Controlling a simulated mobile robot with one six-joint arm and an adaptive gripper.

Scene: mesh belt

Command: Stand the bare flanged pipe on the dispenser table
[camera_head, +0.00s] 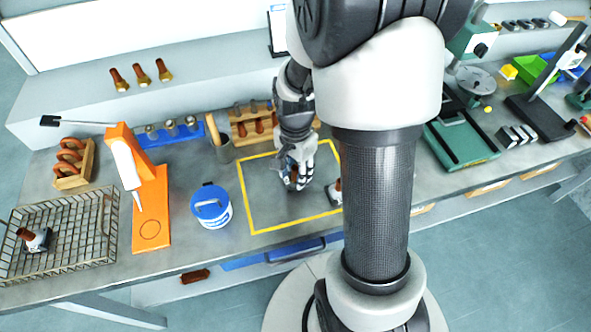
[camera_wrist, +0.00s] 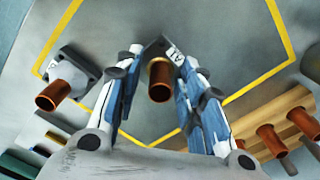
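In the wrist view, a copper pipe (camera_wrist: 160,86) with a brass-coloured collar and a dark flange marked in white points toward the camera. It lies between the fingers of my gripper (camera_wrist: 157,55). The fingertips are close to its flange and collar, but contact is unclear. In the head view my gripper (camera_head: 296,181) is low over the yellow-outlined area and mostly hides this piece. A second copper pipe (camera_wrist: 54,94) on a grey square flange stands apart at the left of the wrist view. The orange dispenser (camera_head: 128,160) has a base table (camera_head: 151,212) with a ring mark; it looks empty.
A blue-lidded tub (camera_head: 211,207) stands between the dispenser and the yellow outline (camera_head: 246,205). A wire basket (camera_head: 100,190) at far left holds another flanged piece (camera_head: 36,240). Wooden racks (camera_head: 240,125) stand behind. My arm hides part of the bench.

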